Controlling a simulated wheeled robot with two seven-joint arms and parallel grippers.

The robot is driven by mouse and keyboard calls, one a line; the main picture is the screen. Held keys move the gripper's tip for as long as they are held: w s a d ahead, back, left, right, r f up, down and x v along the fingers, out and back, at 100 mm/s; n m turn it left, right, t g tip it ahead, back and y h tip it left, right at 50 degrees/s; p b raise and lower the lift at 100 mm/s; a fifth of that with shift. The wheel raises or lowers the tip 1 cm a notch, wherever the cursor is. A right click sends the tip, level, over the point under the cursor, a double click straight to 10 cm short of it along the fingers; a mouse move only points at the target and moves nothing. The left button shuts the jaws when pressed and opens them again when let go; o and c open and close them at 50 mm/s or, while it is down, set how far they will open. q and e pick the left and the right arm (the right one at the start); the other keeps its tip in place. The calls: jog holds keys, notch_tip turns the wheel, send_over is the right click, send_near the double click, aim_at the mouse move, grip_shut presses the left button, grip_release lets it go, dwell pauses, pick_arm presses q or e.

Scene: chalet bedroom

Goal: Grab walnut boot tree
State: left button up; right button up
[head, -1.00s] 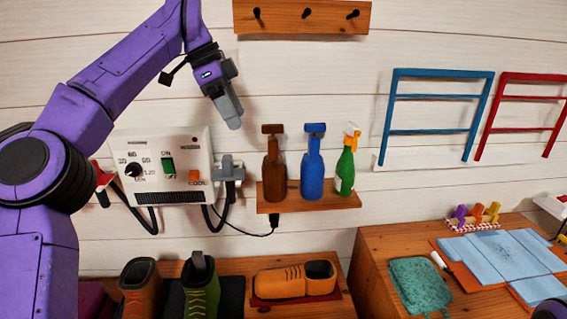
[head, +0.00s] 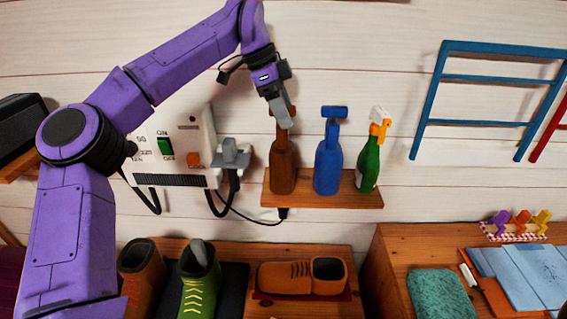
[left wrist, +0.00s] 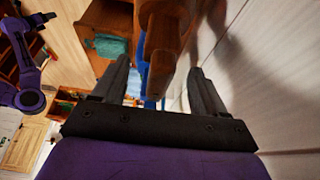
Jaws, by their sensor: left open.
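The walnut boot tree (head: 284,166) is the dark brown piece standing upright at the left end of the small wall shelf (head: 322,201).
A blue boot tree (head: 328,166) and a green spray bottle (head: 369,165) stand close by on the same shelf. A white control box (head: 175,150) hangs to the left. Boots (head: 198,282) and an orange shoe (head: 300,277) sit below. The wall is close behind.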

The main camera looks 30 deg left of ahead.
pick_arm(q)
jog(key=shift+x, duration=0.85)
jog(key=shift+s, duration=0.25)
jog(key=shift+w, duration=0.1)
grip_shut()
